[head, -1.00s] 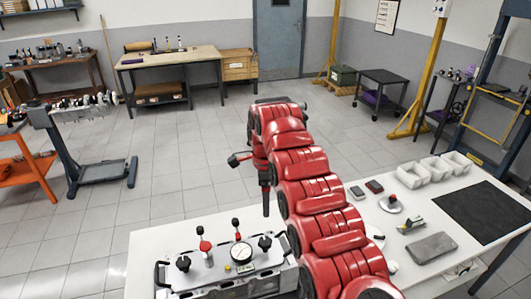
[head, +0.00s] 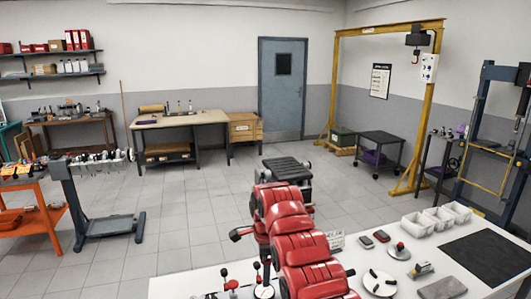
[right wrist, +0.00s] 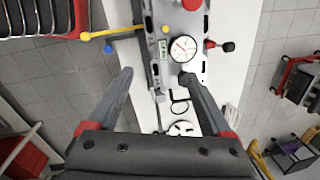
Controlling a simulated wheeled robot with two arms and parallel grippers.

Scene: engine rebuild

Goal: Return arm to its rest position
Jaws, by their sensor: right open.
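My right arm, with red segmented covers, rises from the bottom centre of the head view. In the right wrist view my right gripper (right wrist: 156,76) is open, its two dark fingers spread with nothing between them that they touch. Beyond the fingers lies the metal fixture (right wrist: 162,50) with a round dial gauge (right wrist: 183,46), on the white bench. In the head view only the top of the fixture shows at the bottom edge, with the gauge (head: 263,292) cut off there. The fingers cannot be made out clearly in the head view. My left gripper is not in view.
The white bench (head: 400,268) holds white bins (head: 437,218), a dark mat (head: 485,256), a grey block (head: 443,288) and a round white dish (head: 379,283). An orange cart (head: 35,220) and an engine stand (head: 95,200) stand left. The floor between is clear.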

